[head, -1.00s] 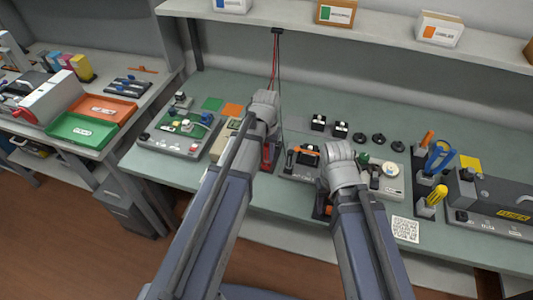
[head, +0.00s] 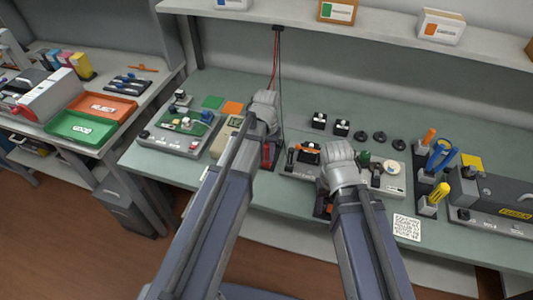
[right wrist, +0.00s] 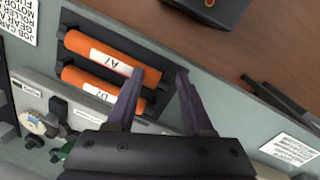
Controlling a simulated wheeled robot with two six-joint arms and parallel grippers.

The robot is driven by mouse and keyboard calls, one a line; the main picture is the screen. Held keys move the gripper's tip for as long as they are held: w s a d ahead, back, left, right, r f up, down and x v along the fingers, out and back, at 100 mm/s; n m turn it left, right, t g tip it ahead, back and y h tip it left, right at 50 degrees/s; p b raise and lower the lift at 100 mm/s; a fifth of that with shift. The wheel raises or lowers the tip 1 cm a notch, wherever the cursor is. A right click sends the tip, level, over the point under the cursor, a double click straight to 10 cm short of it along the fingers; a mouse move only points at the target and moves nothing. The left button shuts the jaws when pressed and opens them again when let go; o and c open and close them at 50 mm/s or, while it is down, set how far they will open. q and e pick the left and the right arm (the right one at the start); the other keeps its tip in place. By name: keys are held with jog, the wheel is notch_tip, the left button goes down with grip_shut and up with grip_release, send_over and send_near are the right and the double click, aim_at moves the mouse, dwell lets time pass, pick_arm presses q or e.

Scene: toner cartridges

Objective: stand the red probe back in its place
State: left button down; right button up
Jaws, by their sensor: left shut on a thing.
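A dark lead (head: 281,80) hangs beside the red one. A circuit-board unit (head: 180,128) stands left of the meter. A grey panel (head: 395,180) lies behind the right gripper, with a screwdriver stand (head: 428,205) to its right.

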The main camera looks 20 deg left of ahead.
aim_at(266, 146)
pick_arm(q)
jog(key=shift+s+f, duration=0.2)
jog(key=shift+f, duration=0.15)
pick_arm(e)
jog(key=shift+s+f, duration=0.2)
jog(key=shift+f, duration=0.15)
pick_arm(q)
jog(key=c, duration=0.6)
grip_release()
jog(key=shift+a+b, duration=0.1)
jog(key=shift+b, duration=0.25)
pick_arm(e)
jog(key=shift+s, duration=0.15)
pick_arm(q)
jog(key=shift+w+d+r+p, duration=0.2)
jog(key=shift+d+r+p, duration=0.1)
jog(key=shift+p, duration=0.2)
pick_arm(e)
jog(key=shift+w+d+r, duration=0.15)
jog(key=shift+w+r, duration=0.15)
jog(key=shift+w, duration=0.05)
pick_arm(q)
jog(key=r+p, duration=0.8)
jog(key=shift+s+a, duration=0.3)
pick_arm(e)
notch_tip(266, 146, up, 8)
jog(key=shift+a, duration=0.25)
